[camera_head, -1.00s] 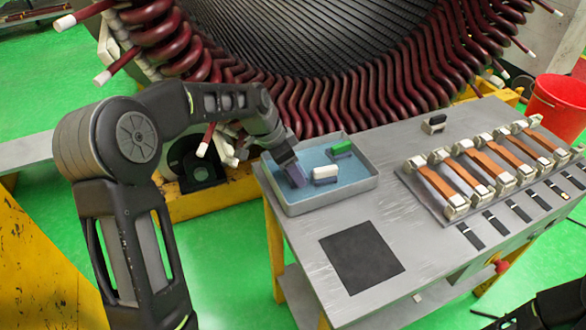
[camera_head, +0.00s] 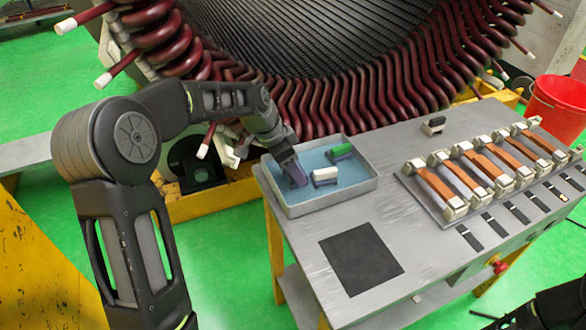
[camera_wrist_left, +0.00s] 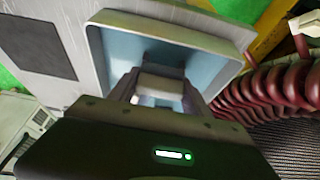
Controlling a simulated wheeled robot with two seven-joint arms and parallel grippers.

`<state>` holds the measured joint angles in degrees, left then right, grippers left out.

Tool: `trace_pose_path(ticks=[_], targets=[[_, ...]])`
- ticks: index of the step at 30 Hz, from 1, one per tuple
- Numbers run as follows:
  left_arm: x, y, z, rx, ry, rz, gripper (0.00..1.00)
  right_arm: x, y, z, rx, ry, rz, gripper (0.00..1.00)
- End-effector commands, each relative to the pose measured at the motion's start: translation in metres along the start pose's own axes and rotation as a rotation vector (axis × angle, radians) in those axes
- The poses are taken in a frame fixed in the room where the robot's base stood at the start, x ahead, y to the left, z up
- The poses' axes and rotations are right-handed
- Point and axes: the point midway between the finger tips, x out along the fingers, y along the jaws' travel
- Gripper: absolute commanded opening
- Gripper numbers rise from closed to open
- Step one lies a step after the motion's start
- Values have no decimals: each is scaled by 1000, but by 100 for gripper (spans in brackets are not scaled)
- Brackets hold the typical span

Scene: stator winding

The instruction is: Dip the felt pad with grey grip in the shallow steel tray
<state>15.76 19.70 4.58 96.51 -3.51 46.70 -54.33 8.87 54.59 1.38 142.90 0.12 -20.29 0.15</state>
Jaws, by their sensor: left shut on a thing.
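The shallow steel tray (camera_head: 318,201) with a light blue inside stands at the far left corner of the workbench. It also shows in the left wrist view (camera_wrist_left: 165,22). My left gripper (camera_head: 296,178) reaches down into the tray's left part. In the left wrist view it is shut on a small grey block (camera_wrist_left: 160,86), which looks like the grey grip of the felt pad. The pad's underside is hidden, so I cannot tell whether it touches the tray floor. My right gripper is out of view.
A dark block with a pale top (camera_head: 433,124) stands on the bench. A black mat (camera_head: 361,258) lies in front; the winding coils (camera_head: 345,110) rise behind.

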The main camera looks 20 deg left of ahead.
Motion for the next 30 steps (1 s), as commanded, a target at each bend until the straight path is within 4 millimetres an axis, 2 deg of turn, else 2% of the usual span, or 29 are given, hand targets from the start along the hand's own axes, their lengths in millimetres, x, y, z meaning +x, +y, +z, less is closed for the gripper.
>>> trace_pose_path(ticks=[3,21,25,30], targets=[[-17,0,-7,1,1,-1,14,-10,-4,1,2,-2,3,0],[-77,0,-32,1,1,-1,14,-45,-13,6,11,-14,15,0],[-88,0,-37,1,1,-1,14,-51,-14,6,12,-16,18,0],[-91,0,-38,1,0,0,14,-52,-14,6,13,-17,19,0]])
